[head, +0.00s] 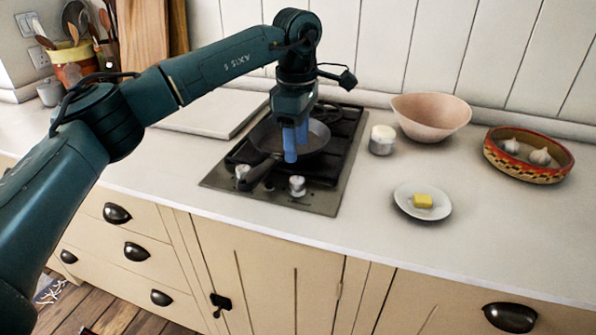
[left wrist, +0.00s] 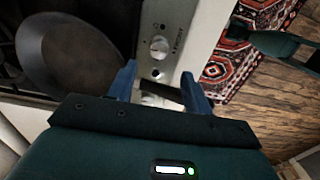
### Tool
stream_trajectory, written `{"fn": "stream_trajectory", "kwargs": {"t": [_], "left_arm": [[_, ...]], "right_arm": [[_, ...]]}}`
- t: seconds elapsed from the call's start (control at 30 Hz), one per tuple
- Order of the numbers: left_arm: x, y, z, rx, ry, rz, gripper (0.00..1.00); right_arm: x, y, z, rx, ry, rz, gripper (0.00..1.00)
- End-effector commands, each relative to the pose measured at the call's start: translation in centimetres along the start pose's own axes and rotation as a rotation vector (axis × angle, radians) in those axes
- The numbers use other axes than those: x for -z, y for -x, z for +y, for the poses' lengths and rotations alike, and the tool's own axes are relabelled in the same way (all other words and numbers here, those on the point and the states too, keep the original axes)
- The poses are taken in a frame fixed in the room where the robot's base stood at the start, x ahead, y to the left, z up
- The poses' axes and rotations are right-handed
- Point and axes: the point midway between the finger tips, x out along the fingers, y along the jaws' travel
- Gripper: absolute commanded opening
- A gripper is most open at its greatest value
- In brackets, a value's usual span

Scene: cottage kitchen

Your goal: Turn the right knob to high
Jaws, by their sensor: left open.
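The hob (head: 322,200) is set in the worktop, with two pale knobs on its front strip. The right knob (head: 298,185) stands below my left gripper in the head view. In the left wrist view the right knob (left wrist: 158,47) shows just beyond the fingertips, with nothing touching it. The left knob (head: 242,175) sits beside the pan handle. In the left wrist view the left knob (left wrist: 150,99) is partly hidden between the fingers. My left gripper (head: 295,151) is open and empty above the hob; its blue fingers (left wrist: 158,72) also show in the left wrist view.
A dark frying pan (head: 306,139) sits on the hob, its handle reaching toward the left knob. To the right are a white jar (head: 382,140), a pink bowl (head: 432,117), a butter plate (head: 403,205) and a garlic bowl (head: 530,172). The worktop front edge is clear.

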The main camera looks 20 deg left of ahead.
Motion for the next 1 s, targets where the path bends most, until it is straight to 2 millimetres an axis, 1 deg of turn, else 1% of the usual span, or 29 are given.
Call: {"fn": "stream_trajectory", "kwargs": {"t": [0.03,0.2,0.3,0.4,0.57,0.83,1.0], "left_arm": [[0.0,-1.3,-0.1,0.005,-0.001,0.001,0.50],[0.0,-4.6,-0.1,0.004,0.000,0.000,0.50],[0.0,-6.2,-0.1,0.003,0.000,0.001,0.50],[0.0,-7.2,0.0,0.002,0.000,0.000,0.50],[0.0,-8.0,0.0,0.000,0.000,0.000,0.50],[0.0,-8.1,0.0,0.000,0.000,0.000,0.50],[0.0,-8.1,0.0,0.000,0.000,0.000,0.36]], "right_arm": [[0.1,0.0,0.0,0.000,0.000,0.000,0.36],[0.1,0.1,0.0,-0.001,0.003,-0.001,0.36],[0.2,0.1,0.0,-0.002,0.005,-0.001,0.36],[0.2,0.1,0.0,-0.002,0.006,-0.001,0.36],[0.3,0.1,0.0,-0.003,0.007,-0.001,0.36],[0.2,0.1,0.0,-0.003,0.007,-0.002,0.36],[0.2,0.1,0.0,-0.003,0.007,-0.002,0.36]]}}
